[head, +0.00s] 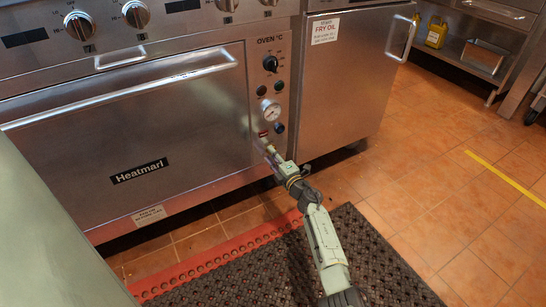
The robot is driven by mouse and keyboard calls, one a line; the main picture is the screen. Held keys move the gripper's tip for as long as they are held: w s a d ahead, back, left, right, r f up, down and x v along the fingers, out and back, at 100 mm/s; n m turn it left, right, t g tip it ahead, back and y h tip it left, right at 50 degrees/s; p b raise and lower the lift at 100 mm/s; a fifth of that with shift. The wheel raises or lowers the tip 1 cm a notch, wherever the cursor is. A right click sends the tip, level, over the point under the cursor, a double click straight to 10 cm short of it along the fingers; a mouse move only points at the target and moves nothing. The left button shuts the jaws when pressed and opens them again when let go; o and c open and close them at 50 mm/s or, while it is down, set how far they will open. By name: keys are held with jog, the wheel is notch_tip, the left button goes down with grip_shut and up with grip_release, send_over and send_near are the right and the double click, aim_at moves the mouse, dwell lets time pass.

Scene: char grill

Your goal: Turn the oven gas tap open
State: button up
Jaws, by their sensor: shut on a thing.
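The oven's narrow control panel (253,88) is right of its wide door in the head view. It carries a black "OVEN °C" knob (270,63), a round white gauge (270,112), a small red part (263,133) and a small dark knob (279,127). My gripper (266,147) reaches up from the lower right to the bottom of this panel, just below the red part. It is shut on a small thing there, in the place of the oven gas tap. My fingers hide most of it, and I cannot tell how far it is turned.
The oven door (125,130) is shut, with a long bar handle (120,90). Right of the panel is a closed fry oil cabinet (345,85). A dark mat (290,270) with a red edge lies in front. Tiled floor at right is clear.

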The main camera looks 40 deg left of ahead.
jog(key=o, duration=1.1)
